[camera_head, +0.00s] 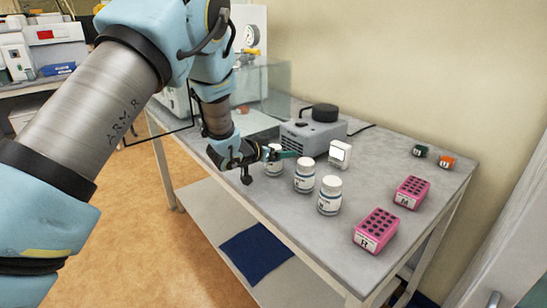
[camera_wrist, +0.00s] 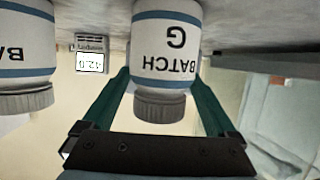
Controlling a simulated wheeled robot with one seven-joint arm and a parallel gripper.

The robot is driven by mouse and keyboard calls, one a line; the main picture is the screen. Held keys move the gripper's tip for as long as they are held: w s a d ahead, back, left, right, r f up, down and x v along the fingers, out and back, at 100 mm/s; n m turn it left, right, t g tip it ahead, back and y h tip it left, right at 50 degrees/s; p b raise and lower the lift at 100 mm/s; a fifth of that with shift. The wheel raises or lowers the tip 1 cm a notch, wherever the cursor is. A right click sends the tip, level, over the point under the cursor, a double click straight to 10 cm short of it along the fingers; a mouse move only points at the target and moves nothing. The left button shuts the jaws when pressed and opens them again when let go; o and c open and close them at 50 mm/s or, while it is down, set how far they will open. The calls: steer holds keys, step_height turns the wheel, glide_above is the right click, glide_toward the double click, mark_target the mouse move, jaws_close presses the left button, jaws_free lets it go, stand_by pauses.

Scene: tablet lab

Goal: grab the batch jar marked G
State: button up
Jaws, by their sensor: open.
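The batch jar marked G is a white jar with blue bands and a grey cap. It appears upside down in the wrist view (camera_wrist: 165,45), with "BATCH G" readable. In the head view the jar (camera_head: 273,167) stands on the table, partly hidden by my gripper. My gripper (camera_head: 279,155) is open, with its green fingers on either side of the jar in the wrist view (camera_wrist: 162,76). I cannot tell whether either finger touches it. Two similar jars, a middle one (camera_head: 304,176) and a front one (camera_head: 330,196), stand nearby.
A grey device with a black top (camera_head: 318,135) stands behind the jars, beside a small white display unit (camera_head: 340,154). Pink racks marked R (camera_head: 377,228) and M (camera_head: 411,190) lie to the right. Small green (camera_head: 420,150) and orange (camera_head: 446,161) items sit at the far right.

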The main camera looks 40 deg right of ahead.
jaws_close()
stand_by(0.8)
